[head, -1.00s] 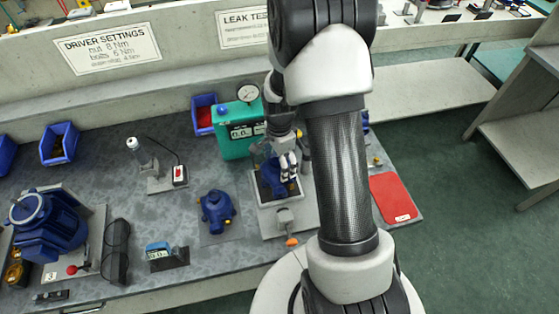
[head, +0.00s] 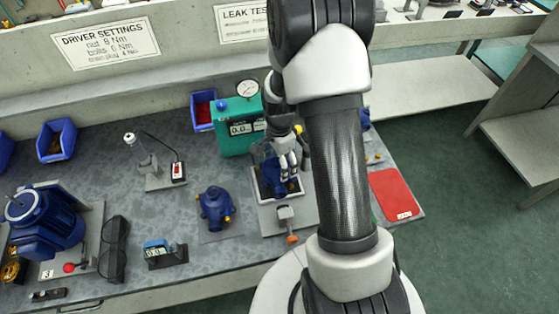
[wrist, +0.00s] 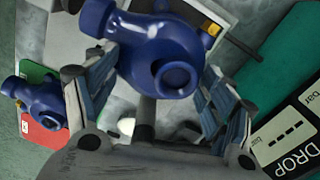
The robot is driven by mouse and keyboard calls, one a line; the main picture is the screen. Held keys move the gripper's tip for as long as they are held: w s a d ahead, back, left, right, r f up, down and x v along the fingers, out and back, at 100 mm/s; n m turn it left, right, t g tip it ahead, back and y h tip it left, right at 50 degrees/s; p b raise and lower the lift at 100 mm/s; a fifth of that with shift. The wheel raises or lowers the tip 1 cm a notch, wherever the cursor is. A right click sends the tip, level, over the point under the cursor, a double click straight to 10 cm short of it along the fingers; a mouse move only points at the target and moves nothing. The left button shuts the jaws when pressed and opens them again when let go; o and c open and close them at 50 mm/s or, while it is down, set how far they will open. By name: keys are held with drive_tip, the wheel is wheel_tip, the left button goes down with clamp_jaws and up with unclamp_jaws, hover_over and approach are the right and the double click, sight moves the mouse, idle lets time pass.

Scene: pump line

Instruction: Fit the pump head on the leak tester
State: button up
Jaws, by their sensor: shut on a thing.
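The blue pump head (wrist: 160,50) is between the two fingers of my gripper (wrist: 160,92) in the wrist view, with its round port facing the camera. In the head view my gripper (head: 287,165) is shut on the pump head (head: 270,178), over the white-edged dark nest of the leak tester's plate. I cannot tell whether the pump head touches the nest. The teal leak tester box (head: 231,143) with its dial gauge stands behind. A clamp with an orange knob (head: 291,239) is at the plate's front. My arm hides the right side.
Another blue pump head (head: 215,206) sits on a grey pad to the left. A blue part (wrist: 40,100) lies by green and red mats in the wrist view. A red mat (head: 393,195) is at the right bench end. A small gauge block (head: 163,253) stands front left.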

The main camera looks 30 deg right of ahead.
drive_tip(key=shift+f+b, duration=0.75)
drive_tip(key=shift+f, duration=0.3)
drive_tip(key=o, duration=1.7)
drive_tip(key=shift+c, duration=0.2)
drive_tip(key=shift+r+p, duration=3.5)
drive_tip(key=shift+r, duration=1.1)
